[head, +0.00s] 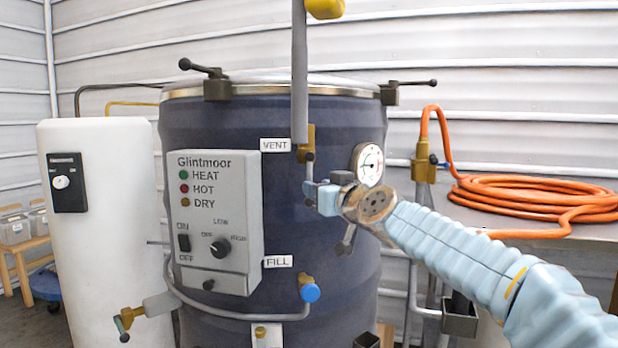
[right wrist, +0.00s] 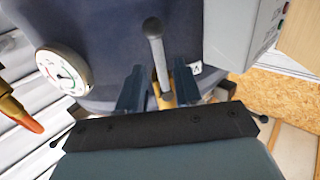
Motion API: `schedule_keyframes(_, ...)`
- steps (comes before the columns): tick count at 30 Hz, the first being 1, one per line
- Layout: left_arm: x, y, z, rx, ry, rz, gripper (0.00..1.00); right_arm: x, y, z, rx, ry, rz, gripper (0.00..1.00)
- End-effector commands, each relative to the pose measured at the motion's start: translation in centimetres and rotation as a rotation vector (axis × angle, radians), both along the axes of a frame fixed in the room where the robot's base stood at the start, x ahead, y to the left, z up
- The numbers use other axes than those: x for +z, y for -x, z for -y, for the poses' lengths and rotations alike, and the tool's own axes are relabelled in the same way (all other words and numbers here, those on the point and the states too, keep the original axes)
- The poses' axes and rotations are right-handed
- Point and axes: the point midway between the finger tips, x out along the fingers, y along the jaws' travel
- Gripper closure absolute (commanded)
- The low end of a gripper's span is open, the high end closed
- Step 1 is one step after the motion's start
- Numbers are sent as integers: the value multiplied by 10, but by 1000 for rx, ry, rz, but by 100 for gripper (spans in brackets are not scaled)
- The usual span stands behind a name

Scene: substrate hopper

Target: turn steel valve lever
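The steel valve lever (head: 309,170) hangs below the brass vent valve (head: 307,138) on the front of the dark blue drum (head: 330,125). In the right wrist view the lever (right wrist: 158,52) is a grey bar with a rounded end, and brass (right wrist: 165,101) shows at its lower end. My right gripper (head: 310,190) is at the lever. Its two dark fingers (right wrist: 158,82) stand on either side of the lever, with gaps visible on both sides. In the head view the fingers hide part of the lever. My left gripper is not in view.
A grey control box (head: 216,222) is left of the lever. A pressure gauge (head: 368,164) is close to the right, above my right wrist. A grey vertical pipe (head: 299,70) rises above the valve. A blue-handled valve (head: 310,292) sits below. An orange hose (head: 530,197) lies coiled at right.

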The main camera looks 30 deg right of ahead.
Motion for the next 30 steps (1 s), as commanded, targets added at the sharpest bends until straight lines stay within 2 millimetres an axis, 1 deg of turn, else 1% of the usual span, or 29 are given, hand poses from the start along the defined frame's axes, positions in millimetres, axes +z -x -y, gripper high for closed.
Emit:
schedule_keyframes(1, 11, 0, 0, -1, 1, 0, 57, 4, -12, 1, 0, -2, -3, 66)
schedule_keyframes(3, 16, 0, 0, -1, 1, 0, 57, 4, -25, 2, 1, -2, -2, 66)
schedule_keyframes(6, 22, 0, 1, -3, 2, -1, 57, 3, -39, 3, 1, -2, -2, 66)
schedule_keyframes(9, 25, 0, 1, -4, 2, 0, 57, 2, -48, 4, -1, -1, -1, 66)
schedule_keyframes(13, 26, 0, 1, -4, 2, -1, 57, 0, -52, 4, -1, -1, 0, 66)
schedule_keyframes(19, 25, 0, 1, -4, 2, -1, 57, 0, -52, 4, -1, -1, 0, 66)
schedule_keyframes(20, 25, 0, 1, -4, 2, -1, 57, 0, -52, 4, -1, -1, 0, 67)
schedule_keyframes(21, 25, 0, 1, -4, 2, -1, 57, 0, -52, 4, -1, -1, 0, 74)
schedule_keyframes(26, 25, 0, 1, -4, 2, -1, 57, 0, -52, 4, -1, -1, 0, 98)
schedule_keyframes(27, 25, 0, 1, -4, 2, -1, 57, 0, -52, 4, -1, -1, 0, 100)
schedule_keyframes(30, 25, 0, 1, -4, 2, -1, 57, 0, -52, 4, -1, -1, 0, 100)
